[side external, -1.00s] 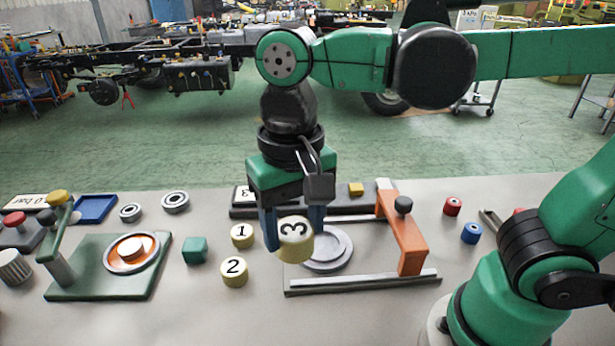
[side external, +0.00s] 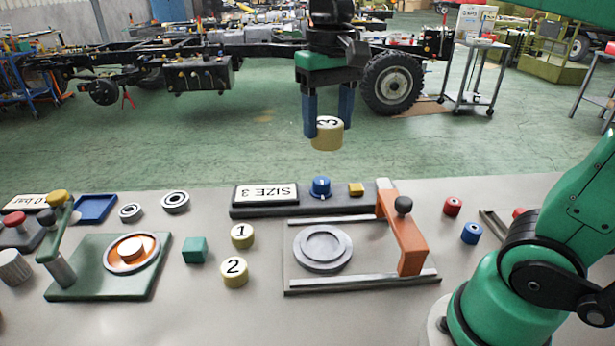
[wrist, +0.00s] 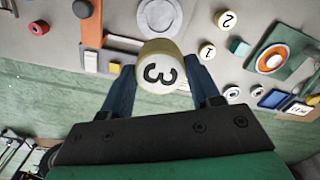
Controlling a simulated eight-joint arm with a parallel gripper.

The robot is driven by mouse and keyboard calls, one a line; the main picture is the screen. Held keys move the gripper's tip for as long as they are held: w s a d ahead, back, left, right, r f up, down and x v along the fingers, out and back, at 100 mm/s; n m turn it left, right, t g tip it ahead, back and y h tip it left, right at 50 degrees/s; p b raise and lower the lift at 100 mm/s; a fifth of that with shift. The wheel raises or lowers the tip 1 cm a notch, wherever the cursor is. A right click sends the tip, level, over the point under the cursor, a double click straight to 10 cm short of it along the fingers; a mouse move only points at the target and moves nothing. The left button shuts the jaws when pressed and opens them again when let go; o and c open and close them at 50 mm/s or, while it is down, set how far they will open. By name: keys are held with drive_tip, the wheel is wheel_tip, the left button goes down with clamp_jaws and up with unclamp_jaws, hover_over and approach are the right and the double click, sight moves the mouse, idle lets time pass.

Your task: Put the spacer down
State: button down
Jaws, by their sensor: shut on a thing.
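A pale yellow spacer marked 3 (side external: 327,134) is held between the two blue fingers of my gripper (side external: 328,115), high above the bench. My gripper is shut on it. In the wrist view the spacer (wrist: 161,70) shows its numbered top between the fingertips (wrist: 163,88). Two similar spacers stand on the bench, marked 1 (side external: 242,236) and 2 (side external: 234,271). A round grey stepped seat (side external: 322,249) sits on the plate to their right and is empty.
An orange arm with a black knob (side external: 405,235) stands right of the seat. A panel with a SIZE 3 display (side external: 265,193) and a blue knob (side external: 320,187) runs behind. A teal cube (side external: 195,250) and a green fixture (side external: 110,266) are left. Front bench space is clear.

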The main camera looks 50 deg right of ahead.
wheel_tip(320, 180, down, 19)
drive_tip(key=shift+f, duration=0.2)
idle(0.5)
drive_tip(key=shift+f, duration=0.1)
drive_tip(key=shift+c, duration=1)
unclamp_jaws()
wheel_tip(320, 180, up, 10)
drive_tip(key=s+a+n+t, duration=0.1)
drive_tip(key=n+t, duration=0.2)
drive_tip(key=t, duration=0.4)
drive_tip(key=shift+a+f+n, duration=0.15)
drive_tip(key=shift+n, duration=0.25)
